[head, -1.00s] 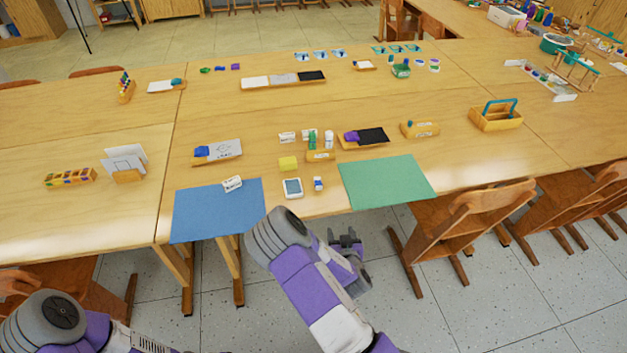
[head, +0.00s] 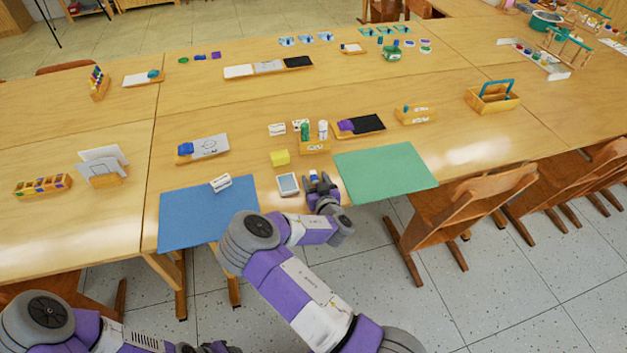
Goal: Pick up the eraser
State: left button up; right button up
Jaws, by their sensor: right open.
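A small blue-and-white block (head: 314,175), which looks like the eraser, lies on the table near its front edge, between the blue and green mats. My right gripper (head: 321,184) is open at the table's front edge, right at this block, and partly hides it. I cannot tell whether the fingers touch it. A white block with dark print (head: 221,183) lies at the top edge of the blue mat. My left arm is at the bottom left; only a dark bit of what may be its gripper (head: 216,348) shows at the bottom edge.
A grey-screened device (head: 288,184) lies just left of the right gripper, with a yellow block (head: 280,157) behind it. A wooden holder with bottles (head: 314,147) stands farther back. Chairs (head: 465,200) stand at right.

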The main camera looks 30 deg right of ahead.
jog(key=shift+w+d, duration=0.1)
jog(key=shift+w, duration=0.3)
jog(key=shift+c, duration=0.3)
grip_shut()
jog(key=shift+r, duration=0.1)
